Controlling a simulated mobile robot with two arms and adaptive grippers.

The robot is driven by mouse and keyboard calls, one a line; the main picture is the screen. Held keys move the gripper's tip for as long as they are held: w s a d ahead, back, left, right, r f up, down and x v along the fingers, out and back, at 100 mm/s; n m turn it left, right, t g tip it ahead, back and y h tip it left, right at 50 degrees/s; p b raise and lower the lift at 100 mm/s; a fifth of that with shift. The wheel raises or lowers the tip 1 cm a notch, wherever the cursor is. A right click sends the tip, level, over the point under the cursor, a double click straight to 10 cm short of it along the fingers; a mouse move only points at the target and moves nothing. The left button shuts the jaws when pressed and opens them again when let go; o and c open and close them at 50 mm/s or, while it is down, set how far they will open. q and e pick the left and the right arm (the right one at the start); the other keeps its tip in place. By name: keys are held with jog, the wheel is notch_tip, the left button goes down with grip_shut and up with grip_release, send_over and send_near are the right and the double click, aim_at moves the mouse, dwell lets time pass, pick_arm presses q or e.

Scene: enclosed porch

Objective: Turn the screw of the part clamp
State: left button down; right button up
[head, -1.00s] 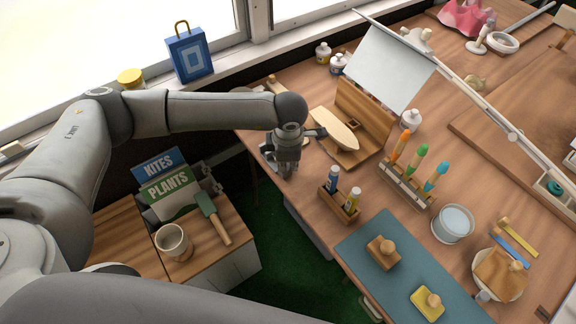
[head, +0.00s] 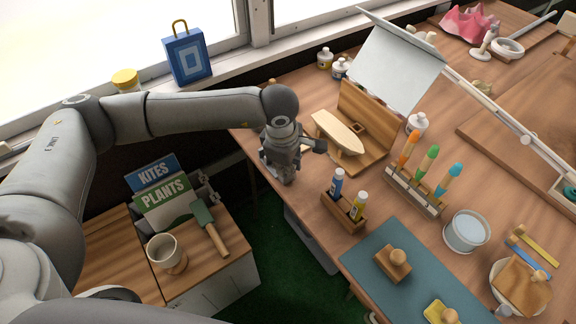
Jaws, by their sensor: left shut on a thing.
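My left gripper (head: 281,165) points down at the left edge of the wooden workbench, beside a pale boat-shaped wooden piece (head: 337,131) on a wooden stand. It is shut on the screw of the part clamp, whose screw and body are mostly hidden behind the gripper and arm. A small dark piece sticks out to the right of the gripper, close to the pale wooden piece; I cannot tell whether it belongs to the clamp. My right gripper is not in view.
A wooden holder with two small bottles (head: 345,214) stands close in front of the gripper. A brush rack (head: 414,194) and tilted panel (head: 395,62) stand to the right. A teal mat (head: 400,262) lies nearer. A side cabinet (head: 212,277) stands left, with green floor between.

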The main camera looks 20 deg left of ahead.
pick_arm(q)
jog(key=shift+w+r, duration=0.15)
jog(key=shift+w, duration=0.1)
jog(key=c, duration=1.5)
grip_release()
jog(key=r, duration=0.4)
jog(key=s+r, duration=0.1)
jog(key=r, duration=0.2)
jog(key=s+r, duration=0.1)
jog(key=r, duration=0.3)
jog(key=shift+s+a+r, duration=0.15)
jog(key=shift+s+r, duration=0.05)
jog(key=shift+r, duration=0.1)
